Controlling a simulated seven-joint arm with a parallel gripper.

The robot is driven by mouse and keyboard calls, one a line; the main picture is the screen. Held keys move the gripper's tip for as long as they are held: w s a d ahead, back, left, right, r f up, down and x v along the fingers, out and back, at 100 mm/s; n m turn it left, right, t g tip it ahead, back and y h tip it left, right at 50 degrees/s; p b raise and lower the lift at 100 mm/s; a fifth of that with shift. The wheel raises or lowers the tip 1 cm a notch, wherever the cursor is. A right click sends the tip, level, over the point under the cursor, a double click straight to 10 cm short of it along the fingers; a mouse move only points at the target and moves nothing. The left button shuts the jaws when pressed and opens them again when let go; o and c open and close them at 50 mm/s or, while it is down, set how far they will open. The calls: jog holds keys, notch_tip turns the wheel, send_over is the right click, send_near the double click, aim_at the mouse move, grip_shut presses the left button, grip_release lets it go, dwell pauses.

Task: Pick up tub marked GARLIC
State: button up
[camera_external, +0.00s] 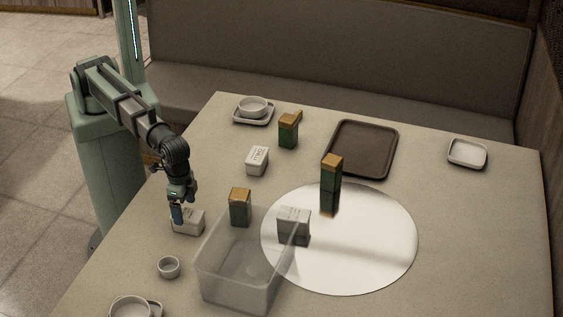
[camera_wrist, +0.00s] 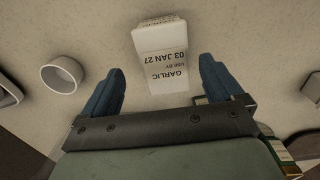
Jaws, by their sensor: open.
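The tub marked GARLIC (camera_wrist: 162,58) is a white box with dark print, standing on the table; its label reads upside down in the wrist view. In the external view the white tub (camera_external: 188,224) stands at the table's left side, just below my gripper (camera_external: 183,208). In the wrist view my gripper (camera_wrist: 160,88) is open, with one blue finger on each side of the tub's line. The tub shows between and beyond the fingertips. I cannot tell whether a finger touches it.
A clear bin (camera_external: 240,272) and a green box with a tan top (camera_external: 240,208) stand close right of the tub. A small cup (camera_external: 168,267) is in front. Another white tub (camera_external: 257,161) stands farther back. A white round mat (camera_external: 375,245) lies at right.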

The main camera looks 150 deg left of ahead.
aim_at(187, 214)
jog(key=shift+s+a+f, duration=0.1)
jog(key=shift+a+f, duration=0.05)
jog(key=shift+f, duration=1.45)
jog(key=shift+a+f, duration=0.15)
jog(key=shift+f, duration=1.45)
jog(key=shift+c, duration=0.2)
jog(key=c, duration=1.2)
